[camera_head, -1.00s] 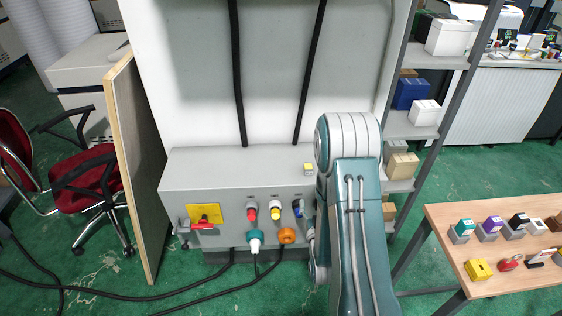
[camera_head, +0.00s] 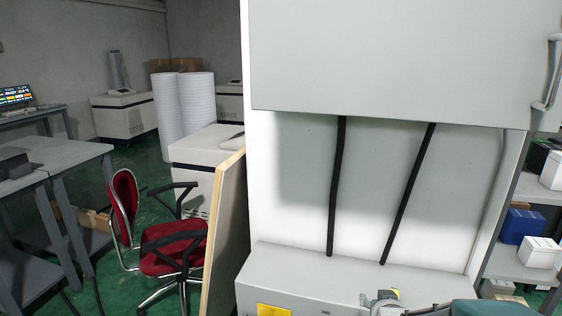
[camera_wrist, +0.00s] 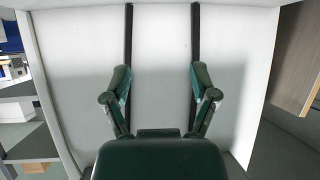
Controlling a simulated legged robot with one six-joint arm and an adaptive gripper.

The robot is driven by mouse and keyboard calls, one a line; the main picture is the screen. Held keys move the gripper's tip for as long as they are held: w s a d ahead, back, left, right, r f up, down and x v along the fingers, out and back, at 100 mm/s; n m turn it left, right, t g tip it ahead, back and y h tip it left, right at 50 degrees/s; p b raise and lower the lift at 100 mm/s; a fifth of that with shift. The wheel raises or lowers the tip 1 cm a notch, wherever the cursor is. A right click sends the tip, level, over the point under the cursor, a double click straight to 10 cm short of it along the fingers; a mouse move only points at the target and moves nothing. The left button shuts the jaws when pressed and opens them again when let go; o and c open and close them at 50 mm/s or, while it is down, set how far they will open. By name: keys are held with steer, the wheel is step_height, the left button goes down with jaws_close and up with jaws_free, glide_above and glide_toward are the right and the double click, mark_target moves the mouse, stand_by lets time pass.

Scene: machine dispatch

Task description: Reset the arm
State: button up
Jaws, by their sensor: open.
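My gripper (camera_wrist: 161,75) is in the wrist view with its two dark green fingers spread wide apart. Nothing is between the fingers. They are in front of a pale cabinet panel (camera_wrist: 160,45) crossed by two black cables. In the head view, part of my arm (camera_head: 490,309) shows at the bottom edge, low in front of the grey machine base (camera_head: 290,262). The rest of the arm is cut off there, and the fingers cannot be made out clearly.
A white cabinet (camera_head: 390,60) fills the right of the head view. A wooden board (camera_head: 226,220) and a red chair (camera_head: 175,255) stand to its left. Shelves with a blue box (camera_head: 522,225) are on the right. Grey tables (camera_head: 60,155) are at far left.

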steer(key=s+a+r+g, duration=0.2)
steer(key=s+r, duration=0.1)
steer(key=s, duration=0.4)
steer(key=s+a+r+n+g+y, duration=0.1)
steer(key=s+a+r+g, duration=0.1)
steer(key=s, duration=0.5)
steer(key=s+a+r+g, duration=0.2)
steer(key=s+r, duration=0.2)
steer(key=s, duration=0.4)
steer(key=shift+a+r+y, duration=0.25)
steer(key=shift+r+y, duration=0.05)
steer(key=shift+r, duration=0.05)
